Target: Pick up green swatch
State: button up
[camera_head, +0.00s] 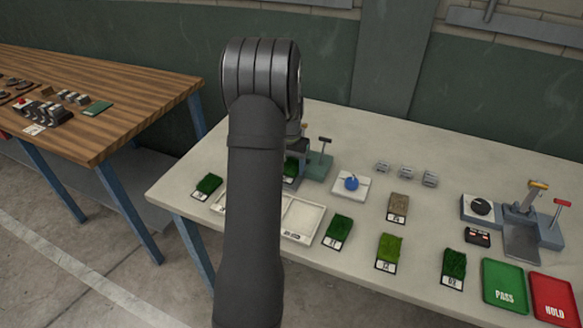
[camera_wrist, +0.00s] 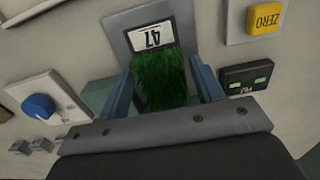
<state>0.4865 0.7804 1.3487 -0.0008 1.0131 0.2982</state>
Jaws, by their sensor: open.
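A green turf swatch (camera_wrist: 160,82) with a white label reading 47 rests on a grey plate (camera_wrist: 118,22) in the wrist view. My gripper (camera_wrist: 163,76) is open, with one blue finger at each side of this swatch. I cannot tell whether the fingers touch it. In the head view my arm hides most of the gripper, and a bit of green swatch (camera_head: 291,167) shows beside the arm. Other green swatches lie at the left (camera_head: 208,186), in the middle (camera_head: 337,230), further right (camera_head: 388,249) and near the green tray (camera_head: 453,265).
A blue knob (camera_wrist: 38,106), a yellow ZERO button (camera_wrist: 266,20) and a dark display (camera_wrist: 248,77) surround the plate. A white tray (camera_head: 319,210), a brown swatch (camera_head: 399,203), a green PASS tray (camera_head: 505,280) and a red HOLD tray (camera_head: 552,293) are on the pale table.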

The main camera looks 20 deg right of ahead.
jog(key=shift+c, duration=0.2)
jog(key=c, duration=0.8)
jog(key=shift+r, duration=0.2)
